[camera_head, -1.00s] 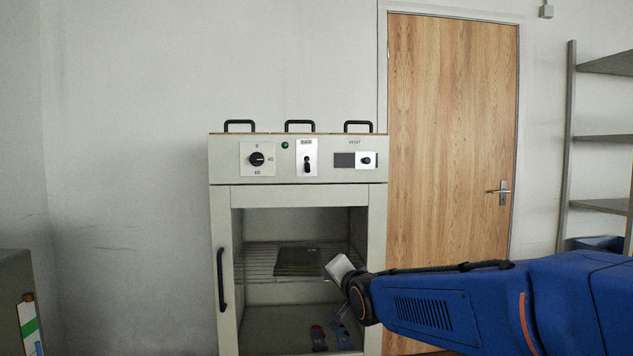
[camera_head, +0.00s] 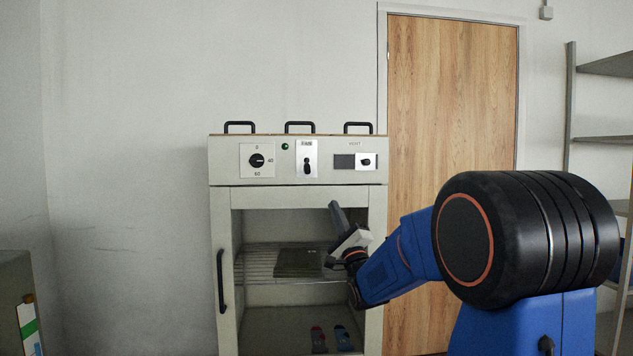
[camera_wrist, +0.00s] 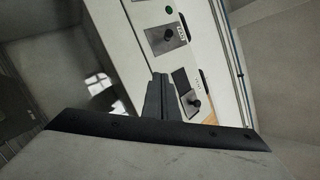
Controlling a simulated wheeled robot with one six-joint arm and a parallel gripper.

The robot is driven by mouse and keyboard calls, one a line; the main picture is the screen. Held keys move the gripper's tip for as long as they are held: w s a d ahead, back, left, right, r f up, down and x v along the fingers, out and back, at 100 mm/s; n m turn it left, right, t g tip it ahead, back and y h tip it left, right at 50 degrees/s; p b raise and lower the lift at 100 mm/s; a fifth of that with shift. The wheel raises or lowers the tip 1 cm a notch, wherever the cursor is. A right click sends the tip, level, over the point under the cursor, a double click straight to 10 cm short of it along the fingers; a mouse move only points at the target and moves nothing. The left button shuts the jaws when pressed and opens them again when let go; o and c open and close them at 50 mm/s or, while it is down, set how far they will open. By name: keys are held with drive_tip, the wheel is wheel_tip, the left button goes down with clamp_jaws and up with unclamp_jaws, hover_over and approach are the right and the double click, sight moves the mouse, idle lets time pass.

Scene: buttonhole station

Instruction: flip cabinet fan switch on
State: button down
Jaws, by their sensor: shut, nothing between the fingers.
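The cabinet (camera_head: 219,202) stands against the wall with a control panel across its top. The fan switch (camera_head: 307,167) is a black lever on a white plate in the panel's middle; its lever appears to point down. The plate's small label is hard to read. In the wrist view the fan switch (camera_wrist: 168,35) shows tilted, above my fingertips. My gripper (camera_head: 336,208) is shut and empty, pointing up, below the panel and right of the switch, apart from it. In the wrist view my gripper (camera_wrist: 160,80) has its fingers together near the panel.
Left of the switch are a green lamp (camera_head: 285,146) and a dial (camera_head: 257,160). Right of it is a vent knob (camera_head: 366,161) beside a dark window. Handles line the panel's top. A wire shelf (camera_head: 255,263) shows inside the cabinet. A wooden door (camera_head: 455,100) is at right.

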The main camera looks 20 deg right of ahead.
sight(307, 168)
drive_tip(key=shift+d+r+t, duration=0.15)
drive_tip(key=shift+t, duration=0.15)
drive_tip(key=x, duration=0.9)
drive_tip(key=shift+r, duration=0.1)
drive_tip(key=a, duration=0.1)
drive_tip(key=a+r, duration=0.2)
drive_tip(key=shift+w+a, duration=0.1)
drive_tip(key=shift+w, duration=0.2)
drive_tip(key=shift+a+r, duration=0.15)
drive_tip(key=shift+a, duration=0.1)
drive_tip(key=shift+s+r, duration=0.1)
